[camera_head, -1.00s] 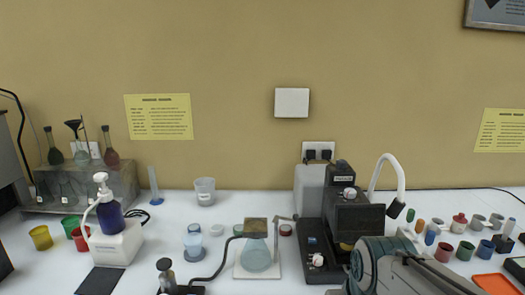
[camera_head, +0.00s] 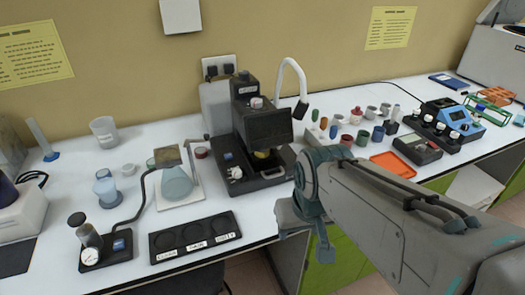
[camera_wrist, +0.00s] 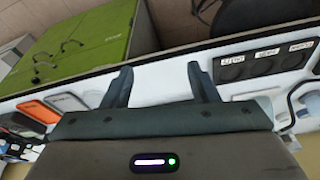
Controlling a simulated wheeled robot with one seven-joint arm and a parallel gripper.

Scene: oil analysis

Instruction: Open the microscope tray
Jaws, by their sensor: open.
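The black microscope-like machine (camera_head: 262,130) stands on the white bench in the middle of the head view. Its low black base (camera_head: 268,172) faces the front, with a yellowish round part (camera_head: 262,153) under the head. I cannot tell its tray apart from the base. My gripper (camera_head: 305,238) is at the bench's front edge, right of and nearer than the machine, apart from it. In the wrist view, my gripper (camera_wrist: 162,84) has its two fingers spread with nothing between them. The machine is not clearly seen there.
A labelled black three-well holder (camera_head: 195,236) lies at the front edge; it also shows in the wrist view (camera_wrist: 265,62). A flask (camera_head: 175,182) on a stand is left of the machine. Cups and an orange tray (camera_head: 392,164) are right. Green cabinet doors (camera_wrist: 85,45) are below the bench.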

